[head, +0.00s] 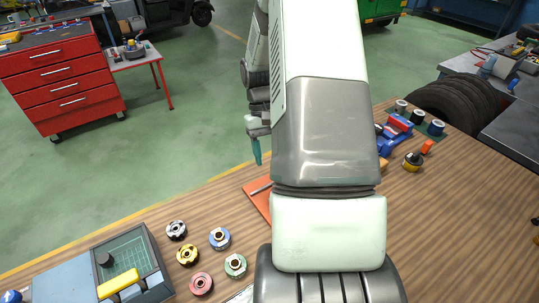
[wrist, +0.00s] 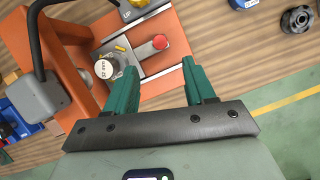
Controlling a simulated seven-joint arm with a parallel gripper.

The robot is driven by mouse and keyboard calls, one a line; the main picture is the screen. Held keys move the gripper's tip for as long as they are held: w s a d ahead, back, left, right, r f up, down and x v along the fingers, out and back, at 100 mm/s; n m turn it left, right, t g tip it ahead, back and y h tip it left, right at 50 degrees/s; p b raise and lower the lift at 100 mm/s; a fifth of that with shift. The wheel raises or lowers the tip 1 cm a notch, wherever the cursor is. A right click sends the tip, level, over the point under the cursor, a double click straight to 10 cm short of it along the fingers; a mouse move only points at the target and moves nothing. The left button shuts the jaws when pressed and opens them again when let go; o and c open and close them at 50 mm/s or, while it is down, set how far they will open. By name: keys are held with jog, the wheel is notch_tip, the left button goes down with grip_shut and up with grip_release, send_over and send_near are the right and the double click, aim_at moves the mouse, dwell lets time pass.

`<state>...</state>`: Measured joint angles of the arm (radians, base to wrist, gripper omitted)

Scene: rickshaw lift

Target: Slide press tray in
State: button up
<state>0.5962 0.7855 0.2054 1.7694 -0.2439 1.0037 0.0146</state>
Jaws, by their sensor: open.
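In the wrist view an orange press (wrist: 72,35) stands at the left, with a black curved lever and a grey block (wrist: 38,95) on its side. A metal tray (wrist: 142,58) with a red knob (wrist: 160,41) lies on its orange base. A silver cylinder marked "52 mm" (wrist: 103,68) sits at the tray's press-side end, beside the frame. My gripper (wrist: 160,70) is open, with its teal fingers apart and nothing visible between them. The knob is beyond the fingertips; I cannot tell if they touch the tray. In the head view my arm hides most of the press; an orange edge (head: 257,197) shows.
Several coloured round parts (head: 220,238) stand on the wooden bench at the lower left, next to a case with a yellow handle (head: 118,283). A blue tool (head: 397,128) and small cylinders stand right of my arm.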

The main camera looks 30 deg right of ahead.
dwell(0.3)
jog(key=x, duration=1)
jog(key=shift+s+f, duration=0.1)
jog(key=shift+f, duration=0.2)
grip_shut()
